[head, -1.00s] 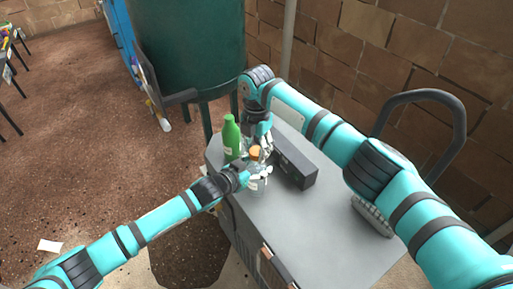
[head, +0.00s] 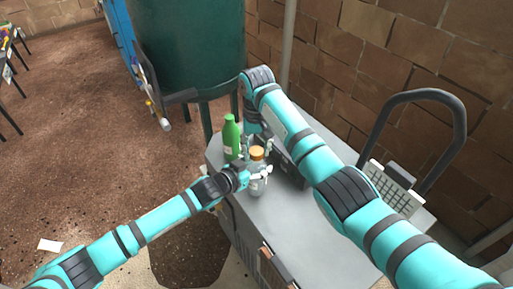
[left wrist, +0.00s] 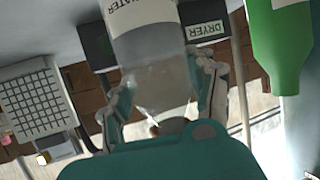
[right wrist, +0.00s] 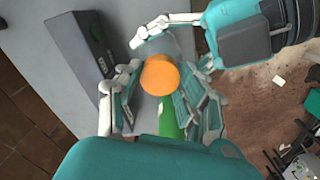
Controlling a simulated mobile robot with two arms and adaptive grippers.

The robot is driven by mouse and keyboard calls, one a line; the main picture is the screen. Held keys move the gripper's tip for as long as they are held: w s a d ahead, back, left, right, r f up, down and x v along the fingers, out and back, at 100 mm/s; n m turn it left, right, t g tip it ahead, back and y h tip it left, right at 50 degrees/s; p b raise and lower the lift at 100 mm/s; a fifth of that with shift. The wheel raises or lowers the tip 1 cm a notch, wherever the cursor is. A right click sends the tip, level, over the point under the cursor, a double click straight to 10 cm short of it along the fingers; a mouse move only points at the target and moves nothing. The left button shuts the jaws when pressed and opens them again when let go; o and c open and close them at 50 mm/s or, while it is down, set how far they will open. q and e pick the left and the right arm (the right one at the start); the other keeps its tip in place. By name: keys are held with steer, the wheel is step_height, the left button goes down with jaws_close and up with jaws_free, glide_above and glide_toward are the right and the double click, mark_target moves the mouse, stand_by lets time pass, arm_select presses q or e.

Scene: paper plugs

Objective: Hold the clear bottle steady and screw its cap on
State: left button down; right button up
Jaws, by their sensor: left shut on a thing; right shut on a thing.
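The clear bottle (head: 257,186) stands upright near the left edge of the grey tabletop. Its label, partly reading "WATER", shows in the left wrist view (left wrist: 145,16). My left gripper (left wrist: 162,105) is shut around the bottle's body from the left. The orange cap (head: 257,153) sits at the top of the bottle. It also shows from above in the right wrist view (right wrist: 160,75). My right gripper (right wrist: 160,82) is shut on the cap, with a finger on each side. I cannot tell how far the cap is threaded. My right forearm partly hides the right hand in the head view.
A green bottle (head: 231,138) stands close behind and left of the clear bottle. A dark box marked "DRYER" (left wrist: 205,26) lies just right of it. A white gridded rack (head: 395,190) stands at the tabletop's right. The front tabletop (head: 290,225) is clear.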

steer(key=m, duration=0.7)
steer(key=shift+a+m, duration=0.1)
steer(key=shift+m, duration=0.3)
steer(key=m, duration=0.8)
steer(key=o, duration=0.7)
steer(key=shift+r, duration=2.25)
steer(key=shift+c, duration=0.5)
